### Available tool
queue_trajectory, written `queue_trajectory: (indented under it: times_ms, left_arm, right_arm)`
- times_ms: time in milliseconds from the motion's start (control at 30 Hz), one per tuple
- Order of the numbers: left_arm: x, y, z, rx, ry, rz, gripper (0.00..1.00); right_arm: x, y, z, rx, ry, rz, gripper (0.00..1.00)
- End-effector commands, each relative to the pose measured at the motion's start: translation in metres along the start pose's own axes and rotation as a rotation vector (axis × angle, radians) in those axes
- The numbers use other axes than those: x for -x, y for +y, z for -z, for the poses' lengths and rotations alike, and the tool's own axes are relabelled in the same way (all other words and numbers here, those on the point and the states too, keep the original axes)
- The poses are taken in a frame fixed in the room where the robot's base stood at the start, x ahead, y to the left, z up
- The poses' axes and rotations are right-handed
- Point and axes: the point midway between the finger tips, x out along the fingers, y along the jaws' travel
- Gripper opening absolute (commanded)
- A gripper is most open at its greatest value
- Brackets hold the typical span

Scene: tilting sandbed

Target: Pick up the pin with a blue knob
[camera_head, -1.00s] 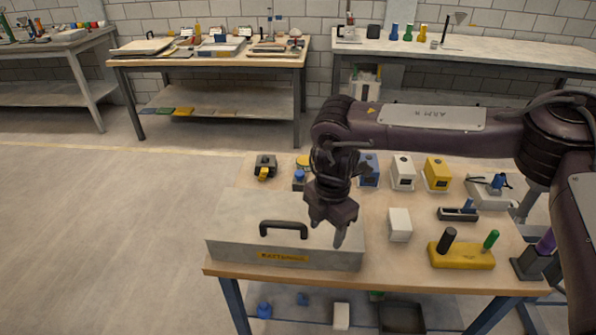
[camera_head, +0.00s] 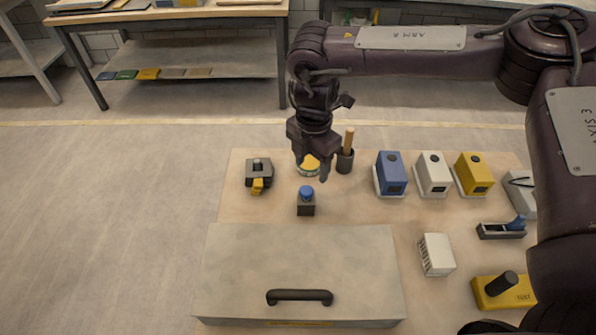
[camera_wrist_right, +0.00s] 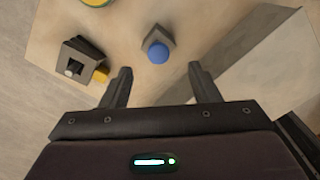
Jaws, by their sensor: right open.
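The pin with a blue knob (camera_head: 306,193) stands upright in a small dark block on the table, behind the grey case. In the right wrist view the blue knob (camera_wrist_right: 158,53) lies ahead of the fingers, roughly between their lines, with the block around it. My right gripper (camera_head: 311,174) hangs above the table near the pin, with its fingers pointing down. In the right wrist view my right gripper (camera_wrist_right: 160,80) is open with nothing between its fingers. My left gripper is not in view.
A grey case (camera_head: 300,260) with a black handle fills the table front. A dark clamp-like block with a yellow part (camera_head: 258,175) stands left of the pin. A yellow tin (camera_head: 309,166) and a dark cup with a wooden handle (camera_head: 345,160) stand behind. Blue, white and yellow boxes (camera_head: 391,174) are right.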

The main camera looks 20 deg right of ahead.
Motion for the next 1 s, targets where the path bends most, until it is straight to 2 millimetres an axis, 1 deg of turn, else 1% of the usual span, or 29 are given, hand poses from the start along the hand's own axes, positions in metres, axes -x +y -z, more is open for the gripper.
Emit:
queue_trajectory:
  times_ms: [133, 300, 400, 500, 533, 633, 700, 800, 900, 933, 1000]
  left_arm:
    - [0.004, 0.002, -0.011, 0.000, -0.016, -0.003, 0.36]
    - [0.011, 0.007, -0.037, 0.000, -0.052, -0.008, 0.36]
    - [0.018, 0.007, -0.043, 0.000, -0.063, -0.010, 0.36]
    - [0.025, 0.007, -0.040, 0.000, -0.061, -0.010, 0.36]
    - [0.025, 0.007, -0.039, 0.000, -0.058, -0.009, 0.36]
    - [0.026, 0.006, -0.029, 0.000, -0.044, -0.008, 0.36]
    - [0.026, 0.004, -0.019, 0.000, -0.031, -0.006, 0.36]
    - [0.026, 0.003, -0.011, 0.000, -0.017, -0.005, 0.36]
    - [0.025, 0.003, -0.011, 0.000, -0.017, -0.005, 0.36]
    - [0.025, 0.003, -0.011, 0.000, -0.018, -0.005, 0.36]
    - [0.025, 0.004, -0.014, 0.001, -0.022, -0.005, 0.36]
  right_arm:
    - [-0.010, -0.001, 0.001, 0.000, 0.000, 0.004, 0.56]
    - [-0.028, 0.001, 0.002, 0.001, -0.001, 0.004, 0.56]
    - [-0.040, 0.004, 0.005, 0.002, -0.001, 0.003, 0.56]
    - [-0.055, 0.007, 0.008, 0.003, -0.002, 0.004, 0.56]
    - [-0.061, 0.006, 0.007, 0.000, -0.001, 0.005, 0.56]
    - [-0.072, 0.006, 0.007, 0.000, -0.001, 0.003, 0.56]
    - [-0.076, 0.007, 0.007, 0.000, 0.000, 0.001, 0.56]
    - [-0.078, 0.007, 0.007, -0.001, 0.000, 0.001, 0.56]
    - [-0.078, 0.007, 0.007, -0.001, 0.000, 0.000, 0.56]
    - [-0.078, 0.007, 0.007, -0.001, 0.000, 0.000, 0.54]
    - [-0.078, 0.007, 0.007, 0.000, 0.000, 0.001, 0.45]
